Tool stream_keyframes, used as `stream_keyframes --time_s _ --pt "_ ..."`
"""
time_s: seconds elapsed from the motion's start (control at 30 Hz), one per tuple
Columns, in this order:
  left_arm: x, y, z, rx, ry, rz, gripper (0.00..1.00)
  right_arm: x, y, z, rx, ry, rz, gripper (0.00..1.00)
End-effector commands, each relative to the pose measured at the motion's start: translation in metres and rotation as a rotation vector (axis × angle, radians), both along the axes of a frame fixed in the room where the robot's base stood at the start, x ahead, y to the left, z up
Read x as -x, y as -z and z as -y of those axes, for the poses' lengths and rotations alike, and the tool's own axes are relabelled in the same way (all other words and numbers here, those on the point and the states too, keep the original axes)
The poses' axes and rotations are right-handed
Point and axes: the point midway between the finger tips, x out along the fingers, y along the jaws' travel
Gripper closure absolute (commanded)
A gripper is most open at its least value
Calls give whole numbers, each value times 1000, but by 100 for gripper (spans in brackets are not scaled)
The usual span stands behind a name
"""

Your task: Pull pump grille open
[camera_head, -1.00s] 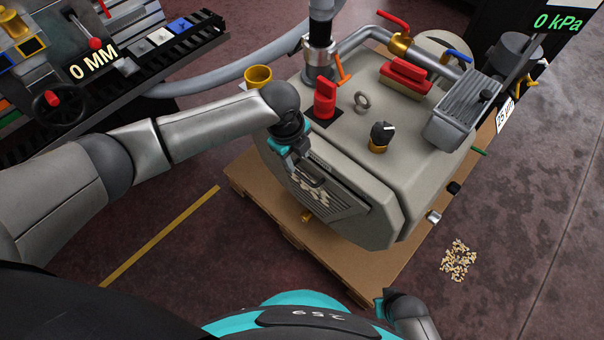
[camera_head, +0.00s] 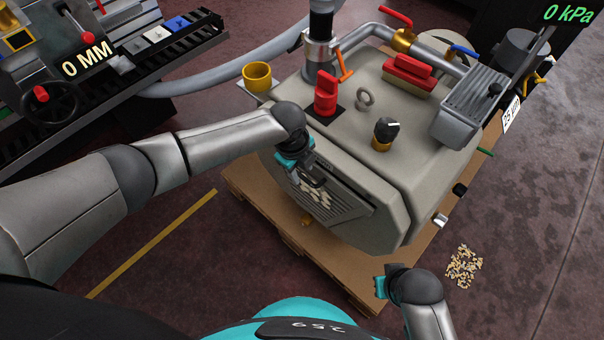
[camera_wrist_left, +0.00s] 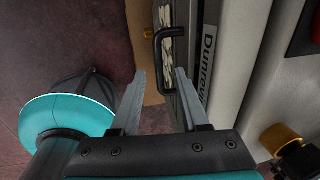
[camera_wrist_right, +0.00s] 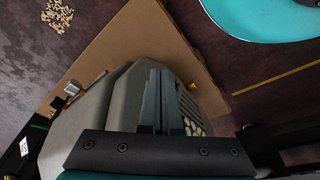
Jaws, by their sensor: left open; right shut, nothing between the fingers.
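The pump (camera_head: 350,150) is a large beige-grey body on a wooden pallet. Its slatted dark grille (camera_head: 347,207) is on the front face, with pale pellets (camera_head: 312,192) showing at its left part. My left gripper (camera_head: 318,182) is open at the grille's upper left. In the left wrist view, the black bracket handle (camera_wrist_left: 157,48) stands just beyond and roughly between the open fingertips (camera_wrist_left: 161,72); I cannot tell whether they touch it. My right gripper (camera_head: 379,287) is low, off the pallet's front edge, shut and empty; its closed fingers (camera_wrist_right: 160,72) show in the right wrist view.
On the pump top are a red knob (camera_head: 326,95), a black dial (camera_head: 385,130) and a lifting ring (camera_head: 366,97). A yellow cup (camera_head: 257,76) is at its left. Pellets (camera_head: 464,266) lie on the floor at right. The pallet (camera_head: 262,202) juts out in front.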

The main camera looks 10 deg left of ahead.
Motion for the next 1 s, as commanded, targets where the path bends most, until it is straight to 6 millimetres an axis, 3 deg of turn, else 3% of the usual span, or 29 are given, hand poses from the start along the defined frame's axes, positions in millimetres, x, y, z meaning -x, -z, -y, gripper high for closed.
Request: stream_keyframes --time_s 0.2,0.63,1.0 --pt "-2 14 1 -1 0 1 55 -8 -13 -1 -3 1 24 100" --pt "-3 16 2 0 1 1 55 -10 -20 -1 -4 2 30 100" --pt "-3 17 1 -1 0 1 96 -10 -19 -1 -4 1 30 100"
